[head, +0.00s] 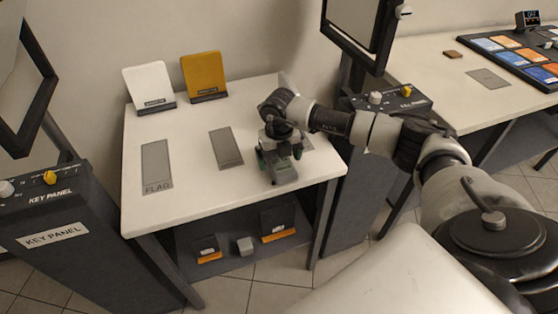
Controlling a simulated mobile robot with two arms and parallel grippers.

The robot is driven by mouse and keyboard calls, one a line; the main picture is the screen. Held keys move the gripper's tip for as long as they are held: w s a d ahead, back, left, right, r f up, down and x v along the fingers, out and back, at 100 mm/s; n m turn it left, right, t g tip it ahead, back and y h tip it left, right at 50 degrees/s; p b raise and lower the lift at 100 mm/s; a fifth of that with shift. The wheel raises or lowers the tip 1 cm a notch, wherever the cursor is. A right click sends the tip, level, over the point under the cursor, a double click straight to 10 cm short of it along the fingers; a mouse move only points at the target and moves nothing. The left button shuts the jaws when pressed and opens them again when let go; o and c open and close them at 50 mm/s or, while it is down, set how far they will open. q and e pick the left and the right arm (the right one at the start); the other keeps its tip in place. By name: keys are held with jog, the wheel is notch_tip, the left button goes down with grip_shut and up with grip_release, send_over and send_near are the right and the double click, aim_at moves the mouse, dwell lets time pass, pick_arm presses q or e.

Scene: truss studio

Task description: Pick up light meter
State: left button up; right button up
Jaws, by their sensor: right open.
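My right gripper (279,154) is open and points down over the right part of the white table. A small grey-green boxy device (284,174) is on the table right below and between its fingers. It may be the light meter, but its face is too small to read and its upper part is hidden by the gripper. I cannot tell whether the fingers touch it. My left gripper is not in view.
A white panel (149,84) and an orange panel (204,74) stand at the back of the white table (190,190). Grey marked patches lie in front. Key panels flank the table. A shelf below holds a small grey block (245,246). A small screen device (528,19) stands far right.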

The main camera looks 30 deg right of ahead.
jog(key=shift+f, duration=0.6)
jog(key=c, duration=1)
jog(key=shift+r, duration=0.1)
jog(key=shift+c, duration=0.4)
